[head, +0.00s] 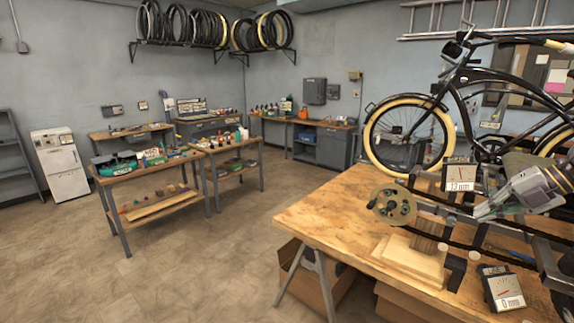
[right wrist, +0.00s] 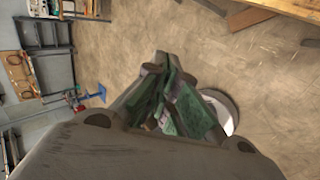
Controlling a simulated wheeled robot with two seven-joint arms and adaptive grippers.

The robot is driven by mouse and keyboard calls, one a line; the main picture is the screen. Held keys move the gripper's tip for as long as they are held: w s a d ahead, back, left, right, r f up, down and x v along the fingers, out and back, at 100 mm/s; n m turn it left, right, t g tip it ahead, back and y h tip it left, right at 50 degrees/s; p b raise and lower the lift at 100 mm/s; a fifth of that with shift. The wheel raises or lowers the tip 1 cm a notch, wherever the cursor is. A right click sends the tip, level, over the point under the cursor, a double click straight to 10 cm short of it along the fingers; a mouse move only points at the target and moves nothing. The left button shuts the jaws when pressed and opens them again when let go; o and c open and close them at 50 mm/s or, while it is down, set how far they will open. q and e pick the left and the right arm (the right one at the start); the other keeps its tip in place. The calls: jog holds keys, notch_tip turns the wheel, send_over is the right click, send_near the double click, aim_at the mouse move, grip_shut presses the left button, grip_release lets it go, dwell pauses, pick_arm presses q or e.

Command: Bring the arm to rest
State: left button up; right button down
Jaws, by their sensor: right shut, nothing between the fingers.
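My right gripper (head: 478,214) comes in from the right of the head view, above the wooden workbench. Its jaws are shut and hold nothing. In the right wrist view its fingers (right wrist: 163,72) meet, with green pads showing and floor beyond them. My left gripper is not in view. A trike frame with dark tubes (head: 450,240) lies across the bench, partly hidden by my right arm. A chainring (head: 392,205) stands at its left end, beside a wooden block (head: 430,228) on stacked boards.
The bench (head: 330,215) carries a gauge reading 12 mm (head: 460,174) and another reading 0 mm (head: 502,290). A black bicycle (head: 460,105) with cream tyres stands behind. Cardboard boxes (head: 318,275) sit under the bench. The floor (head: 190,260) to the left is clear.

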jog(key=shift+t+y, duration=0.3)
